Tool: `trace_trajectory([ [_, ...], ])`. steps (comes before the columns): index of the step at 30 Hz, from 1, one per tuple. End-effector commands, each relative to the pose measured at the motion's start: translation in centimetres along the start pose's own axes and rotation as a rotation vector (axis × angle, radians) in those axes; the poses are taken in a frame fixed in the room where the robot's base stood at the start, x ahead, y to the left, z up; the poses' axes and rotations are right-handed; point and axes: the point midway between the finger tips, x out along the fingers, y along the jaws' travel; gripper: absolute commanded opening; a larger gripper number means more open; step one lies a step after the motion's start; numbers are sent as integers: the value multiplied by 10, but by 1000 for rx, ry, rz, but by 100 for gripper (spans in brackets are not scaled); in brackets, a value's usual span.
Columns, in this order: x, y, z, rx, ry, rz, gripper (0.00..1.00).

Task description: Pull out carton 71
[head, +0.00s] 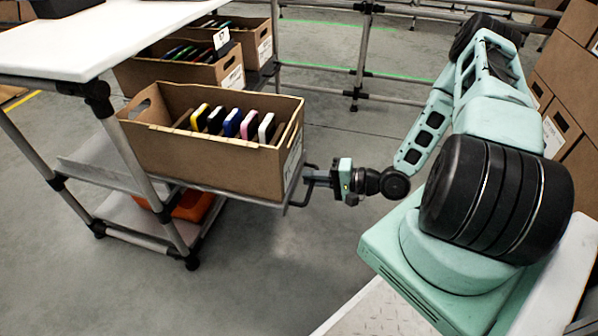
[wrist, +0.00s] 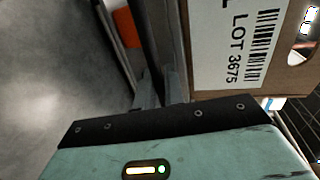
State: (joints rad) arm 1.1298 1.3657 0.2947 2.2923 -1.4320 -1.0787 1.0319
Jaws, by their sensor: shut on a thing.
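A brown open carton (head: 205,160) sits on a pulled-out tray (head: 235,197) at the side of the rack and holds several upright coloured flat items. Its end label is turned away in the head view; the wrist view shows the carton's label (wrist: 240,45) with "LOT 3675" and a barcode. I cannot read a carton number. A dark handle (head: 292,204) sticks out at the tray's right end. My gripper (head: 311,178) is shut on this handle, beside and below the carton's labelled end. In the wrist view the grip is mostly hidden behind the gripper body (wrist: 180,150).
Two more cartons (head: 178,75) (head: 262,48) with items stand behind on the rack. A white worktop (head: 100,38) is above left. An orange bin (head: 190,205) is underneath. Stacked cartons (head: 570,75) stand at right, a rail (head: 330,100) behind. Floor in front is clear.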

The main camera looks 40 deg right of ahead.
Motion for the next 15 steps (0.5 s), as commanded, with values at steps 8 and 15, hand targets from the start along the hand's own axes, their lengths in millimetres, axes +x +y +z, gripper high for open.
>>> trace_trajectory([
  [8, -15, 4, 0, 1, -1, 1, 0],
  [15, -17, 4, 0, 1, -1, 1, 0],
])
